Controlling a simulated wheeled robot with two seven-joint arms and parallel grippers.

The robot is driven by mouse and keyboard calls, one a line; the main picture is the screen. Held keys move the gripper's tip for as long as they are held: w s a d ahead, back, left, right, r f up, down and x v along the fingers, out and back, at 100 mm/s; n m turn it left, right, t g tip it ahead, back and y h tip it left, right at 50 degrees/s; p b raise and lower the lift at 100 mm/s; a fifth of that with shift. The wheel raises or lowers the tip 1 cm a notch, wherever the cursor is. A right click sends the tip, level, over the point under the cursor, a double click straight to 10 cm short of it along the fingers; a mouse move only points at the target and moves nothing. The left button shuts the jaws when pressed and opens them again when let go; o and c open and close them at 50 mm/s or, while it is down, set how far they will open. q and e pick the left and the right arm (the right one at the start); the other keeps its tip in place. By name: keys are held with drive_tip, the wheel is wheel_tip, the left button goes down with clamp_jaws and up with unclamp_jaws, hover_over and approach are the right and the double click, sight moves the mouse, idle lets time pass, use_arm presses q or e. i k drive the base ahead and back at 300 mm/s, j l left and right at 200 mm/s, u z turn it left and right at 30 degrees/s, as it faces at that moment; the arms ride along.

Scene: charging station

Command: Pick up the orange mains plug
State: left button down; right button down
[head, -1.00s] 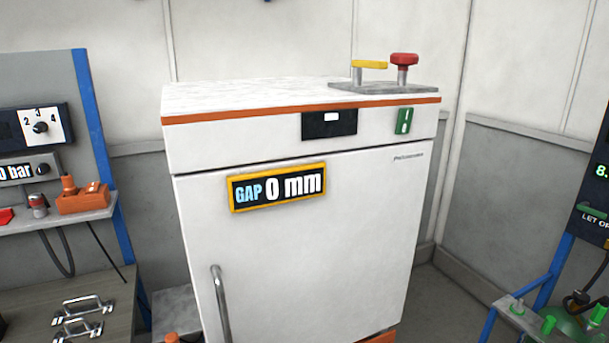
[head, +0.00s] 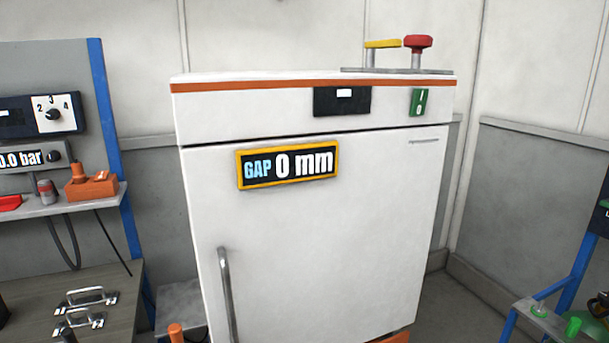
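An orange block (head: 92,189) sits on the shelf at the left in the head view. A small upright orange piece (head: 78,171) stands at its back left and looks like a plug, but it is too small to be sure. Another orange rounded piece (head: 175,332) shows at the bottom edge, left of the white cabinet, and is mostly cut off. I cannot tell which of these is the mains plug. Neither of my grippers is in view.
The white cabinet (head: 320,230) fills the middle, with a vertical handle (head: 227,295) and a "GAP 0 mm" sign (head: 287,164). The grey shelf (head: 60,208) has dark cables (head: 73,245) below it. Metal handles (head: 85,298) lie on the lower bench.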

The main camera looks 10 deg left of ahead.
sight(79, 176)
drive_tip(key=u, duration=1.45)
drive_tip(key=j+u, duration=0.15)
drive_tip(key=j, duration=0.15)
